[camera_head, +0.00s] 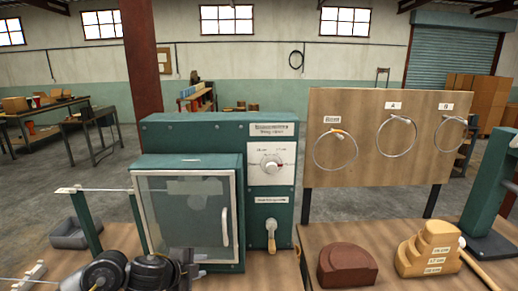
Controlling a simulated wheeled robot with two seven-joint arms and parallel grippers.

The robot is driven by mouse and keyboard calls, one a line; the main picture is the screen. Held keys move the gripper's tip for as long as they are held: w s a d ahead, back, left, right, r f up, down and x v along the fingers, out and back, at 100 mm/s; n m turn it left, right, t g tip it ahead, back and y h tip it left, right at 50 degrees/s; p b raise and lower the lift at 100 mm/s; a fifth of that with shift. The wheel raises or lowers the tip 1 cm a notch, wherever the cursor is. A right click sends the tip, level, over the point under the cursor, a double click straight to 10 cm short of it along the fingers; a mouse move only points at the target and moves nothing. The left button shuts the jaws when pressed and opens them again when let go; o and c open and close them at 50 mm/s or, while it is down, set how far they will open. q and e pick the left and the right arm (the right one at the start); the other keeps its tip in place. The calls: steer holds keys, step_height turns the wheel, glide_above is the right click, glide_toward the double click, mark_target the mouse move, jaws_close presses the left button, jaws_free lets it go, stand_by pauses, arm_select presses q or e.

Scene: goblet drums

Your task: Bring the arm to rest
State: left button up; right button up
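My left arm comes in at the bottom left as dark, rounded links. The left gripper (186,263) shows as small dark grey parts low in front of the green machine's (215,135) windowed door (187,210). It is too small and partly hidden, so I cannot tell whether its fingers are open or shut. I see nothing clearly held in it. My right gripper is not in view. The machine's door looks shut, with a pale upright handle (225,226). A dial (271,164) and a lever (271,238) are on its right panel.
A brown block (346,266) and a tan stepped block (428,252) sit on the wooden bench right of the machine. A board (377,168) with three wire rings stands behind them. A grey tray (72,236) is at left. A green stand (487,195) is at far right.

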arm_select(q)
steer(key=s+d+f+n, duration=0.3)
steer(key=s+d+f, duration=0.1)
steer(key=s, duration=0.2)
steer(key=s+a+f+n+g+y, duration=0.2)
steer(key=s+a+f+n, duration=0.25)
steer(key=s, duration=0.55)
steer(key=s+a+f+n+g+y, duration=0.15)
steer(key=s+a+f+n, duration=0.35)
steer(key=s, duration=0.6)
steer(key=s+a+f+n+g+y, duration=0.1)
steer(key=s+a+f+n+g, duration=0.15)
steer(key=s+n, duration=0.55)
steer(key=s+f+m+g, duration=0.1)
steer(key=s+f, duration=0.1)
steer(key=f, duration=1.2)
steer(key=s+f+m, duration=0.2)
steer(key=f, duration=1.2)
steer(key=s+a+f+g+b, duration=0.1)
steer(key=s+a+f, duration=0.1)
steer(key=s+f, duration=1.3)
steer(key=shift+s+a+f+g, duration=0.15)
steer(key=shift+s+g, duration=0.15)
steer(key=shift+s, duration=0.05)
